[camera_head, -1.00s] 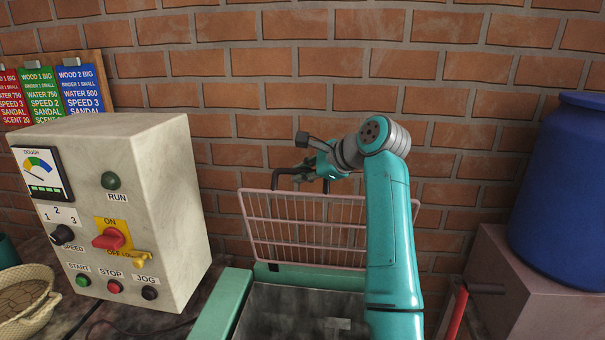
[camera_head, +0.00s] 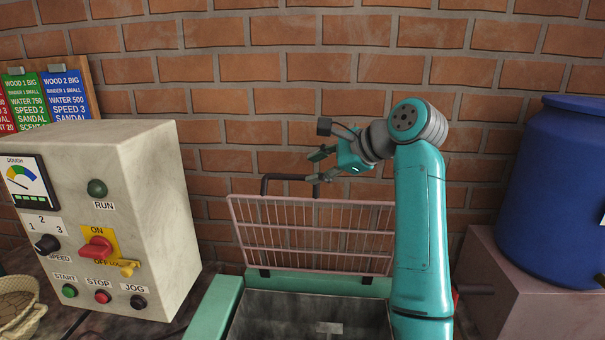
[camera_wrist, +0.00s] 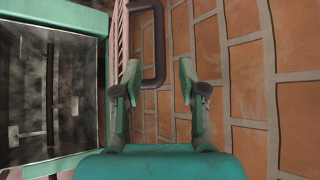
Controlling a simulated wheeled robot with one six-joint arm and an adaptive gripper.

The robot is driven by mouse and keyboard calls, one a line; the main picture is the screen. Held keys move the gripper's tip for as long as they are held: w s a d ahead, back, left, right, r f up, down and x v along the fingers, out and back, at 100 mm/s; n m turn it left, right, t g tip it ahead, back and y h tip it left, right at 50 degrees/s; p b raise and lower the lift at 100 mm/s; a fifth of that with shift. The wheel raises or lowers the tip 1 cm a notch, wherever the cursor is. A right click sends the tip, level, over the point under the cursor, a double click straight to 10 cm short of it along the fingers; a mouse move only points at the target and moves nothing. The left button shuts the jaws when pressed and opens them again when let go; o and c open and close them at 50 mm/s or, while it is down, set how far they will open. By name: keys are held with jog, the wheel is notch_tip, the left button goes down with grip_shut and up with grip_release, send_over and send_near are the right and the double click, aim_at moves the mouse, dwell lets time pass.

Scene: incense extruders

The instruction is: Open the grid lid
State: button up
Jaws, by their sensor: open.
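The pink wire grid lid (camera_head: 310,236) stands raised, leaning back toward the brick wall, behind the open metal trough (camera_head: 305,315). A dark bar handle (camera_head: 288,179) sticks up from its top edge. In the wrist view the lid shows edge-on (camera_wrist: 118,45), with the handle (camera_wrist: 158,45) beyond my fingertips. My gripper (camera_head: 318,165) is open and empty, just above and right of the handle in the head view. Its two fingers (camera_wrist: 158,85) are spread apart in the wrist view, and nothing shows between them but wall and handle.
A control box (camera_head: 110,220) with knobs and buttons stands at the left. A blue barrel (camera_head: 555,190) on a pinkish block (camera_head: 530,300) stands at the right. The brick wall (camera_head: 300,90) is close behind the lid.

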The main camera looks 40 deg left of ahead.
jog(key=shift+v, duration=1.6)
